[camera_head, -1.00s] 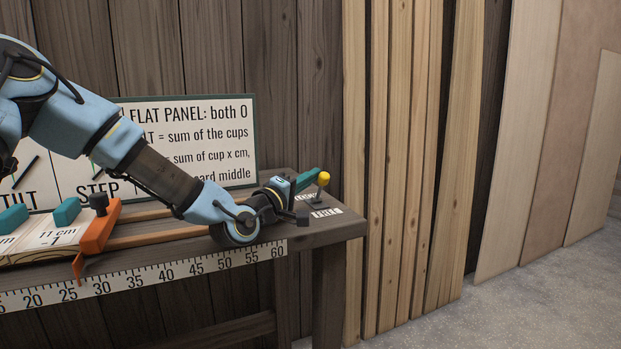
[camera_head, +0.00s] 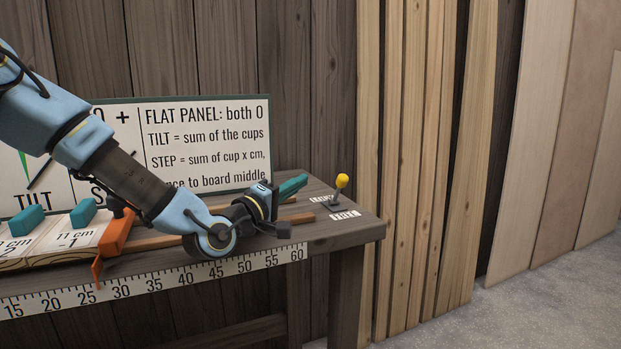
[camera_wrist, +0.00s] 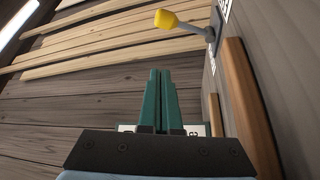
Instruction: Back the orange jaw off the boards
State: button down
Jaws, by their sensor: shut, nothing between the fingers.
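The orange jaw (camera_head: 116,234) with its dark knob stands upright at the right end of the boards (camera_head: 88,239). Its pointer hangs over the ruler near 25. It looks against or very close to the boards; I cannot tell if it touches. My gripper (camera_head: 300,180) is low over the bench's right end, far right of the jaw, with its teal fingers shut and empty. The fingers also show in the wrist view (camera_wrist: 160,75), close together. A lever with a yellow knob (camera_head: 341,181) stands just right of the fingertips, apart from them; it also shows in the wrist view (camera_wrist: 166,19).
Wooden bars (camera_head: 150,243) run right from the jaw, partly hidden behind my arm. The ruler (camera_head: 205,268) lines the bench's front edge. A lettered sign (camera_head: 205,130) stands behind. Teal blocks (camera_head: 83,213) sit on the boards. Small labels (camera_head: 344,215) lie beside the lever. Planks lean at right.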

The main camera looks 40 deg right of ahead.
aim_at(111, 243)
jog(key=k+j, duration=0.15)
jog(key=j, duration=0.15)
jog(key=k+j, duration=0.1)
jog(key=j, duration=0.25)
jog(key=k+j, duration=0.15)
jog(key=j, duration=0.15)
jog(key=k+j, duration=0.15)
jog(key=j, duration=0.15)
